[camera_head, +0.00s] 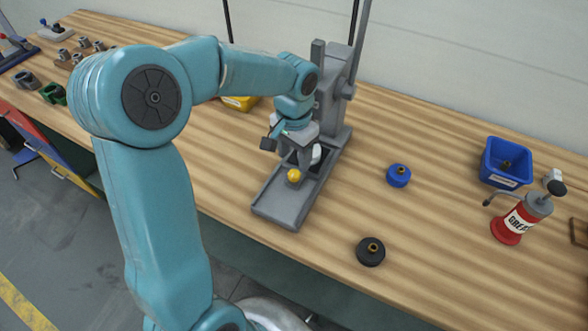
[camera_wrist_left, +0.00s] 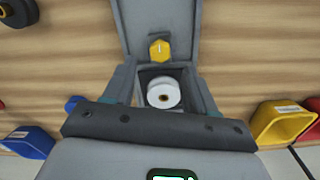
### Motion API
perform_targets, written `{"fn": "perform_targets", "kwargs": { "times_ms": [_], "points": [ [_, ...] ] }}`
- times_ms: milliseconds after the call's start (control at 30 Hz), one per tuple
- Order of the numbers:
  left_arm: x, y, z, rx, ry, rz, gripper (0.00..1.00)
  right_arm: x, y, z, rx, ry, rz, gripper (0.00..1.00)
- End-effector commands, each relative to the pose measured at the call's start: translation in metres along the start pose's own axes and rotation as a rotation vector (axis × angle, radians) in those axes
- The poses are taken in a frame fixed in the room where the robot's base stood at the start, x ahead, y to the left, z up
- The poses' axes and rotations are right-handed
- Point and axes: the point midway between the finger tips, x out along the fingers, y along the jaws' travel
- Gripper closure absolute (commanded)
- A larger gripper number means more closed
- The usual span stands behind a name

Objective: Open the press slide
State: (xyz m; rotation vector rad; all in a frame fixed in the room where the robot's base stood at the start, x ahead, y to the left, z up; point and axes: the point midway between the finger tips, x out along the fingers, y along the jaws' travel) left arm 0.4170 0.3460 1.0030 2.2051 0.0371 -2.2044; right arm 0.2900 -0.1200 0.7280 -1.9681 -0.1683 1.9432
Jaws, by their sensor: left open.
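The grey press (camera_head: 338,88) stands on the wooden bench, its long base (camera_head: 280,208) reaching towards the front edge. A yellow knob (camera_head: 294,175) sits on the slide; it also shows in the left wrist view (camera_wrist_left: 159,49), on the grey plate (camera_wrist_left: 157,18). Beside the knob is a recess holding a white round part (camera_wrist_left: 163,93) with a dark centre. My left gripper (camera_head: 292,152) is open above the press base, close to the knob, and holds nothing that I can see. Whether a finger touches the slide I cannot tell. My right gripper is not in view.
Right of the press are a blue round part (camera_head: 398,175), a black one (camera_head: 370,251), a blue bin (camera_head: 505,163) and a red grease can (camera_head: 520,218). A yellow bin (camera_head: 240,103) stands behind my left arm.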

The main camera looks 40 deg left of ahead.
Motion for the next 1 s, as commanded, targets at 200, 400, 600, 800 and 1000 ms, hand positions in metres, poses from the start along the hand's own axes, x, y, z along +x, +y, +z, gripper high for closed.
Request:
{"fn": "perform_targets", "kwargs": {
  "times_ms": [200,400,600,800,1000],
  "points": [
    [0.042,0.0,0.001,0.0,-0.004,0.001,0.44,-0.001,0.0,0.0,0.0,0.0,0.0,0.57],
    [0.058,0.0,0.0,-0.001,-0.001,0.001,0.44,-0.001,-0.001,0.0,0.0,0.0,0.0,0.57],
    [0.059,0.0,0.0,-0.001,0.0,0.0,0.44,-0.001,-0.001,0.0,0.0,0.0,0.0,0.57],
    [0.059,0.0,0.0,0.0,0.0,0.0,0.83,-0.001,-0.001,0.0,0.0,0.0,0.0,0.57],
    [0.059,0.0,0.0,0.0,0.0,0.0,1.0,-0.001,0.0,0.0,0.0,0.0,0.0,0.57]
  ]
}}
